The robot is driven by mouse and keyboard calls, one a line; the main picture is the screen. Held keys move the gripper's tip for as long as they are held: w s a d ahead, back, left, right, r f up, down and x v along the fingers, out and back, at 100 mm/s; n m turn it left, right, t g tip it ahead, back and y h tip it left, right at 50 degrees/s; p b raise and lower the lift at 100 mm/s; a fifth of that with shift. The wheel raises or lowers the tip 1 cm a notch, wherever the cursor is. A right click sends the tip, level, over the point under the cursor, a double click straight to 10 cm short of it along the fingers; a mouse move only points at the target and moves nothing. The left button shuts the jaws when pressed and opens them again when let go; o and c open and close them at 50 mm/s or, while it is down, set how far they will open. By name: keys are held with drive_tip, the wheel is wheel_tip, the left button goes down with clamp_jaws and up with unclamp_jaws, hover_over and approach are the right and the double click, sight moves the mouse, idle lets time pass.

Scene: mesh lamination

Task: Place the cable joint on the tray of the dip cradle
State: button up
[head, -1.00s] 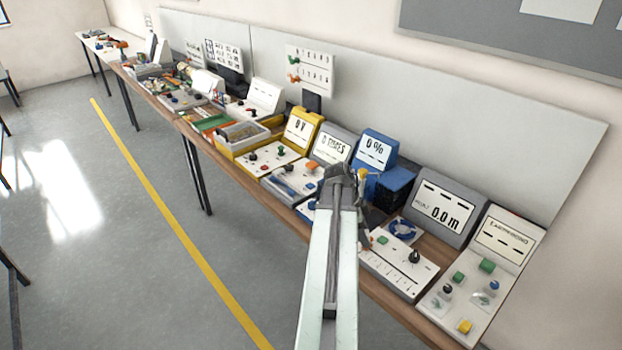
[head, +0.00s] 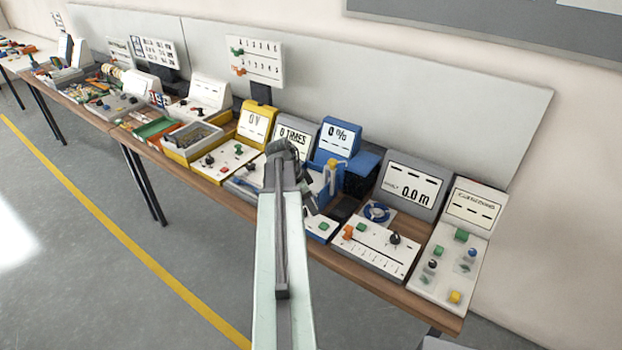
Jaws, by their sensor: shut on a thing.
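My gripper (head: 287,152) is dark and sits at the end of my pale arm, mid-picture in the head view, seen from behind. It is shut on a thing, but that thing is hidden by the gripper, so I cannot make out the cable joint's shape. The blue unit with a "0 %" display (head: 340,138), a blue post and a yellow knob (head: 332,164) stands just right of the gripper. It looks like the dip cradle; its tray is not clearly visible. My gripper appears in front of the grey display unit (head: 294,132) left of it.
A long wooden bench (head: 436,306) carries a row of units. A yellow-framed box (head: 192,140) stands left; a slider panel (head: 374,250) and a grey "0.0 m" display (head: 408,190) stand right. The floor in front is clear.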

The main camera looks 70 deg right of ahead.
drive_tip(key=w+d+r+n+t+h+p, duration=0.1)
drive_tip(key=w+d+r+n+p, duration=0.2)
drive_tip(key=d, duration=0.6)
drive_tip(key=w+d+r+n+t+h+p, duration=0.1)
drive_tip(key=w+d+r+n+p, duration=0.2)
drive_tip(key=d, duration=0.7)
drive_tip(key=shift+n, duration=0.6)
drive_tip(key=f+b, duration=0.3)
drive_tip(key=b, duration=0.1)
drive_tip(key=f+b, duration=0.3)
drive_tip(key=f, duration=0.1)
drive_tip(key=f+b, duration=0.3)
drive_tip(key=b, duration=0.1)
drive_tip(key=shift+a+f+b, duration=0.25)
drive_tip(key=shift+a+b, duration=0.05)
drive_tip(key=shift+b, duration=0.05)
drive_tip(key=shift+r, duration=0.25)
drive_tip(key=shift+f, duration=0.2)
drive_tip(key=o, duration=1.5)
